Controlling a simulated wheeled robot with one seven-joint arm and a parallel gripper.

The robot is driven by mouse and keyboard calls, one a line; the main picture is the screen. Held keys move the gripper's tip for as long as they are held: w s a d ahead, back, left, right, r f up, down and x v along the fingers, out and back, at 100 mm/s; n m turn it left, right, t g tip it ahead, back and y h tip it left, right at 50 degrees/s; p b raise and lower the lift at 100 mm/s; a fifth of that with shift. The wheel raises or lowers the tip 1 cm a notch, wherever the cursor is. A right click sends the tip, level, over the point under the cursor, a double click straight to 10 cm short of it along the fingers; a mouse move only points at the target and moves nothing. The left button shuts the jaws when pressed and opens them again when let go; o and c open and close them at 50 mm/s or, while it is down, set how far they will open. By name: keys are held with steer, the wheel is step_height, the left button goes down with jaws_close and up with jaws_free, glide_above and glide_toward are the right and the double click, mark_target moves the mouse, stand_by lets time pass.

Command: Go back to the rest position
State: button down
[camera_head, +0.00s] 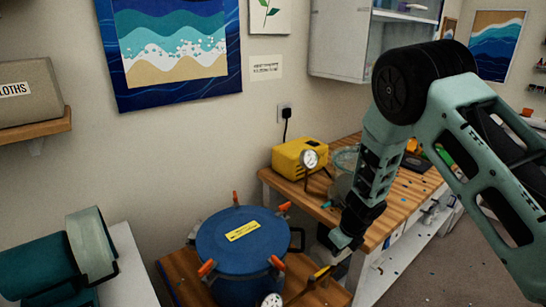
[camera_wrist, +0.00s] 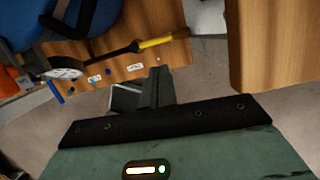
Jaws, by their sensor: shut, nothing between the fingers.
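My gripper (camera_head: 340,240) is at the lower end of my arm, just right of the blue pressure pot in the head view. In the wrist view my gripper (camera_wrist: 154,88) is shut, with its fingers together and nothing between them. The blue pot (camera_head: 225,255) stands on a low wooden stand with its lid on and orange clamps around the rim. Part of the pot also shows in the wrist view (camera_wrist: 75,15). A hose or handle with a yellow end (camera_wrist: 158,41) lies beyond the fingertips, apart from them.
A wooden workbench (camera_head: 412,185) stands to the right, with a yellow machine (camera_head: 291,157) and a gauge on it. A round gauge (camera_wrist: 65,68) is near the pot. A wooden shelf (camera_head: 35,134) is on the left wall. Floor shows at the right.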

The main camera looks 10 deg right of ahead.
steer(key=s+a+r+m+t, duration=0.1)
steer(key=s+a+r+m, duration=0.25)
steer(key=r+m, duration=0.45)
steer(key=s+a+r+m+t, duration=0.1)
steer(key=s+a+r+m, duration=0.3)
steer(key=r+m, duration=0.45)
steer(key=s+a+r+m+g, duration=0.2)
steer(key=s+r+m, duration=0.2)
steer(key=s+m, duration=0.4)
steer(key=s+a+r+m+g, duration=0.2)
steer(key=s+m, duration=0.7)
steer(key=s, duration=0.9)
steer(key=shift+r+h+b, duration=0.4)
steer(key=shift+r+b, duration=0.05)
steer(key=shift+r, duration=0.4)
